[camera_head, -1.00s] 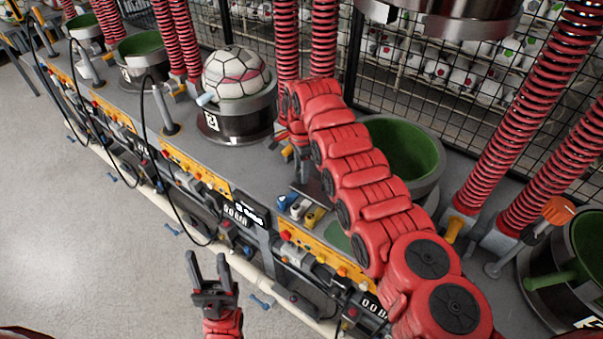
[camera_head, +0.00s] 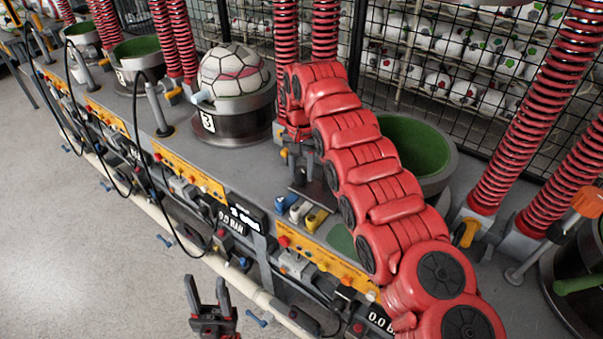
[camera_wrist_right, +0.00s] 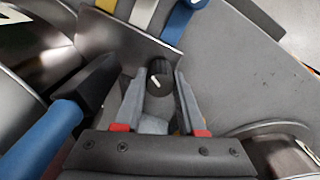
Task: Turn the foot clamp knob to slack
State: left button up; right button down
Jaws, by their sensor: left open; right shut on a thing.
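A small black knob (camera_wrist_right: 159,72) with a short white pointer mark sits between the fingers of my right gripper (camera_wrist_right: 158,88) in the right wrist view. The fingers are shut on its sides. The mark slants, on the lower left of the knob's face. In the head view, my right gripper (camera_head: 293,160) is at the bench behind the yellow control panel, by the ball's cup; the knob cannot be made out there. My left gripper (camera_head: 208,290) is open and empty, in front of the bench over the floor.
A white ball with a pink stripe (camera_head: 232,72) sits in a metal cup (camera_head: 240,125) marked 3. A green-lined cup (camera_head: 418,145) stands behind my right arm. Blue, white and yellow levers (camera_head: 298,211) are close to my right gripper. Red springs and hoses surround the bench.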

jog(key=n, duration=0.5)
jog(key=shift+w+r+n, duration=0.1)
jog(key=shift+n, duration=0.3)
dwell(0.4)
jog(key=c, duration=0.5)
grip_release()
